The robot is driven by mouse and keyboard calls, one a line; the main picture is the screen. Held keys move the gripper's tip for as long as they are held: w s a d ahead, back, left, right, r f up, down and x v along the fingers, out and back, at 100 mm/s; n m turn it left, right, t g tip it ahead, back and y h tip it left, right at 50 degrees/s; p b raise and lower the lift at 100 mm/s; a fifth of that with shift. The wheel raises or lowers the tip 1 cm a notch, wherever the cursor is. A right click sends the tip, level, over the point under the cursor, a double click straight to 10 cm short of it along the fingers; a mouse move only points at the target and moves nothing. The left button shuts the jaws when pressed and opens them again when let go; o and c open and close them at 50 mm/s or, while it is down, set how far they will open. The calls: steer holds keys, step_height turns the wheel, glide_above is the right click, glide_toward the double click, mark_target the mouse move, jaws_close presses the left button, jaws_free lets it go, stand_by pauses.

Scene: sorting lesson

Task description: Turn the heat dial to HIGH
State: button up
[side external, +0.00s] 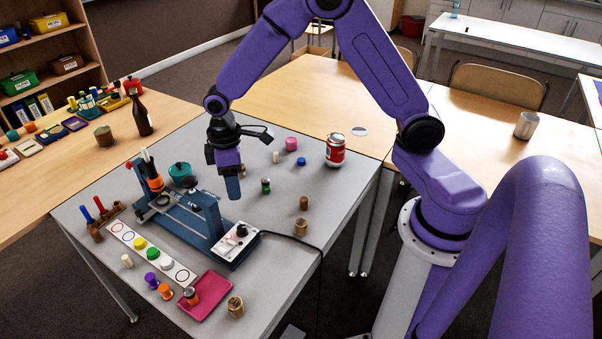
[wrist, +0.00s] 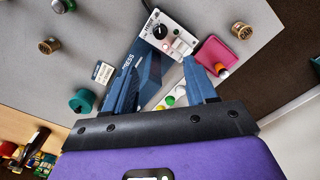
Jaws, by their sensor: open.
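The heat dial (side external: 241,231) is a black knob on a white control box (side external: 227,247) at the front end of a blue press (side external: 183,222). In the wrist view the dial (wrist: 160,31) shows beyond my fingertips, near the top, with pale switches beside it. The dial's setting is too small to read. My gripper (side external: 232,190) is open and empty, pointing down above the press, apart from the dial and higher than it. In the wrist view its two blue fingers (wrist: 172,68) stand apart, with part of the press between and beside them.
A pink tray (side external: 213,306) lies in front of the control box. A white strip (side external: 185,275) with coloured pegs runs along the press. A red can (side external: 335,151), a teal pot (side external: 180,170) and several small weights stand around. A black cable leaves the box rightward.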

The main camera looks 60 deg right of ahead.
steer(key=s+r+n, duration=0.1)
steer(key=s+r, duration=0.4)
steer(key=s, duration=0.4)
steer(key=s+r+n, duration=0.1)
steer(key=s+r, duration=0.4)
steer(key=s, duration=0.4)
steer(key=shift+s+a, duration=0.2)
steer(key=shift+a, duration=0.05)
